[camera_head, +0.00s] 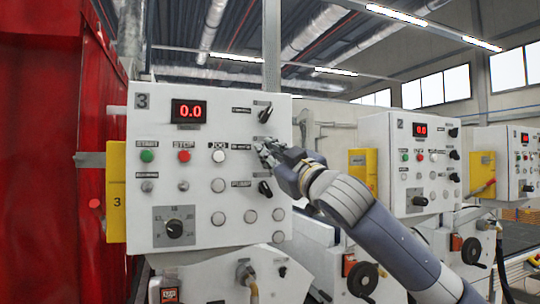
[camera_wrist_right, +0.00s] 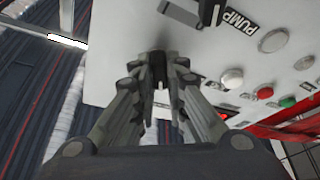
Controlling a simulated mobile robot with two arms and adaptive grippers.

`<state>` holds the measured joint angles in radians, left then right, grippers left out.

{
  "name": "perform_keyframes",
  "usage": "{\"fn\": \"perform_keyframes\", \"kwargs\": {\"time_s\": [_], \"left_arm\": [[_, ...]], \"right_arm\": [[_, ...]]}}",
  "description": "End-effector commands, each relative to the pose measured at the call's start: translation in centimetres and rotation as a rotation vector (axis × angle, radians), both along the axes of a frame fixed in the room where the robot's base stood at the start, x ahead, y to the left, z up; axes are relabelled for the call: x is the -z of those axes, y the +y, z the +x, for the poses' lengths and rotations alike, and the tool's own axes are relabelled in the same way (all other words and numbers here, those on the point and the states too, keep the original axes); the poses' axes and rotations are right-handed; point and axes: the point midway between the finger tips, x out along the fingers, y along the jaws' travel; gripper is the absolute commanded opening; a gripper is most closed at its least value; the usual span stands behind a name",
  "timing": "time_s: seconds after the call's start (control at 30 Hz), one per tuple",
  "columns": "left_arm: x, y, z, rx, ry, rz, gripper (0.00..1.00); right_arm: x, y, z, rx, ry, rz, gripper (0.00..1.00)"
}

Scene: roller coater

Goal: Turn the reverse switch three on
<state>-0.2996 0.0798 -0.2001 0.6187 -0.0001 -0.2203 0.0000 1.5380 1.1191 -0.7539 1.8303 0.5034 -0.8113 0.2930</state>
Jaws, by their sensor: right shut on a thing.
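The white control panel marked 3 (camera_head: 205,200) faces me in the head view. Its right column holds black rotary switches: one at the top (camera_head: 265,113), one beside the PUMP label (camera_head: 265,188), and one between them at my right gripper. My right gripper (camera_head: 266,152) comes in from the right, its fingers shut on that middle switch. In the right wrist view, the gripper (camera_wrist_right: 160,78) has its fingertips around the dark switch knob (camera_wrist_right: 158,60), close to the panel face. The fingers hide most of the knob, so its angle is unclear. My left gripper is not in view.
Panel 3 also has a red 0.0 display (camera_head: 188,111), a green START button (camera_head: 147,156), a red STOP button (camera_head: 184,156) and a large dial (camera_head: 174,229). The PUMP switch is close below the gripper. Panel 2 (camera_head: 400,150) stands to the right.

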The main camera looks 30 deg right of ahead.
Motion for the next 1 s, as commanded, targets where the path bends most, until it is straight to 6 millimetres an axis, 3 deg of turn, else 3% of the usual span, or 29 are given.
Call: {"fn": "perform_keyframes", "kwargs": {"time_s": [0.27,0.6,1.0], "left_arm": [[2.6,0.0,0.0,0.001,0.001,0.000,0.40],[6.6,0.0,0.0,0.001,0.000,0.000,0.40],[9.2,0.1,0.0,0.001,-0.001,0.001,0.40]], "right_arm": [[0.6,0.2,0.1,-0.004,-0.030,0.125,0.00],[0.7,0.4,0.1,-0.007,-0.099,0.421,0.00],[0.4,0.5,0.2,-0.003,-0.180,0.768,0.00]]}}
